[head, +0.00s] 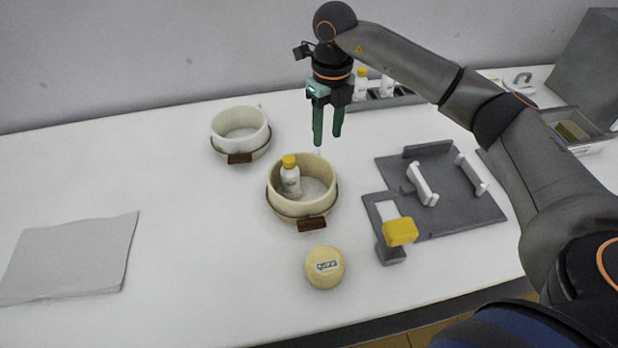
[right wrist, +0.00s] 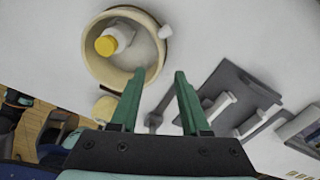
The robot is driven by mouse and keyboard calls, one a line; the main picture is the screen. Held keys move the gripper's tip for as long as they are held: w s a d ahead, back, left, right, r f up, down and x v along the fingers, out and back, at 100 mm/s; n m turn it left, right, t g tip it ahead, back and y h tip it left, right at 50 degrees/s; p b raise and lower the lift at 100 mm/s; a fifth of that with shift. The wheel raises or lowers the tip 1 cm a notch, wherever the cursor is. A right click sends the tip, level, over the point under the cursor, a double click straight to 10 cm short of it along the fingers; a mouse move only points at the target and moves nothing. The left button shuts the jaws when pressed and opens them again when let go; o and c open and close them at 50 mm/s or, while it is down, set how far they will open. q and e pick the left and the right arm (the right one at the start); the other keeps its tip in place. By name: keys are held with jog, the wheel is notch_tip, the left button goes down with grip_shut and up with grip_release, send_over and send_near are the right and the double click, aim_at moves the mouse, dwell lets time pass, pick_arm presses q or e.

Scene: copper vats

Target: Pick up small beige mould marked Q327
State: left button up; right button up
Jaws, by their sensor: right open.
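The small beige mould (head: 324,267) is a round, pale-yellow piece with a dark-lettered label on top; the lettering is too small to read surely. It sits on the white table in front of the larger cream vat (head: 286,208). In the right wrist view a beige piece of it (right wrist: 104,106) shows beside the vat, partly hidden by my gripper. My right gripper (head: 328,138) has green fingers, is open and empty, and hangs above the table behind the larger vat, well away from the mould. Its fingers also show in the right wrist view (right wrist: 158,75). My left gripper is not in view.
A white bottle with a yellow cap (head: 290,178) stands inside the larger vat. A smaller cream vat (head: 222,146) stands behind left. A grey fixture plate (head: 465,205) and a yellow-topped block (head: 400,232) are right of the mould. A grey sheet (head: 75,255) lies left; table between is clear.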

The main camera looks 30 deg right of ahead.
aim_at(325, 183)
jog(key=shift+d+f, duration=0.2)
notch_tip(325, 183, down, 12)
jog(key=shift+s+a+r+p, duration=0.1)
jog(key=shift+a+p, duration=0.05)
jog(key=shift+p, duration=0.35)
grip_shut()
dwell(1.3)
